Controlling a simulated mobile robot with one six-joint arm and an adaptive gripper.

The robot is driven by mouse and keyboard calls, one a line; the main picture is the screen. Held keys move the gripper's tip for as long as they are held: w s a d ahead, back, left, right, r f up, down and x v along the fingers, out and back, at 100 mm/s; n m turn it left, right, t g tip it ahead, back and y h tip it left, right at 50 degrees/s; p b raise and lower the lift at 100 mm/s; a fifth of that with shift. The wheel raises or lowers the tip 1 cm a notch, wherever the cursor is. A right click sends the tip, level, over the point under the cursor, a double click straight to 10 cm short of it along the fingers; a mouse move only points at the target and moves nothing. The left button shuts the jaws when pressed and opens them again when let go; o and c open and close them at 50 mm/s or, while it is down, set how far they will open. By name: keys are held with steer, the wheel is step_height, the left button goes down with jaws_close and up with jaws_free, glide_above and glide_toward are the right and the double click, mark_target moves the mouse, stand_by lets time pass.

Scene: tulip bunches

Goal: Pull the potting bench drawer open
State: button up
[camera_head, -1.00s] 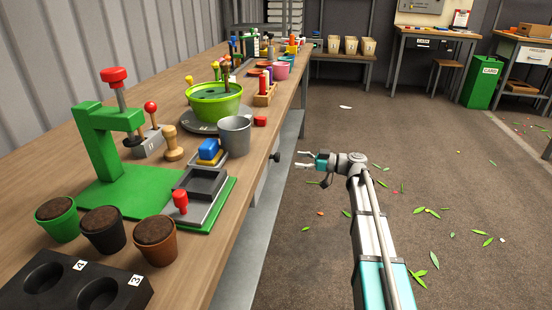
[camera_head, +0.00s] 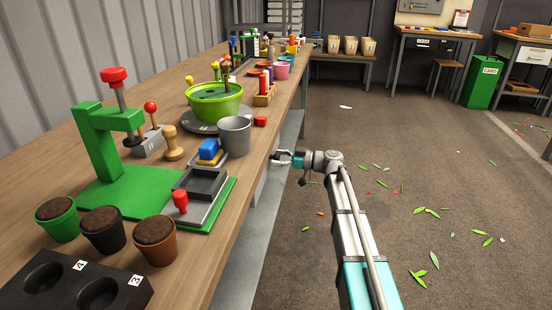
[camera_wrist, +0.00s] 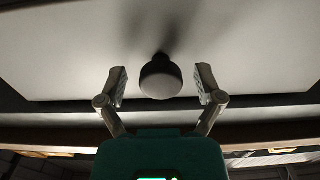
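The potting bench (camera_head: 214,252) runs along the left, with its long edge facing the aisle. Its drawer front (camera_wrist: 60,55) is a pale panel filling the upper part of the wrist view; the drawer looks shut. A dark round knob (camera_wrist: 160,78) sticks out from the panel. My gripper (camera_wrist: 162,86) is open, with one finger on each side of the knob and a visible gap on both sides. In the head view my gripper (camera_head: 281,158) is at the bench's side, where it largely hides the knob.
A green press (camera_head: 98,150), soil-filled pots (camera_head: 155,240), a grey bucket (camera_head: 235,136) and a lime-green bowl (camera_head: 215,104) stand on the bench top. The floor right of my arm is open, with scattered leaves (camera_head: 420,279). A green bin (camera_head: 482,82) stands far right.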

jaws_close()
stand_by(0.4)
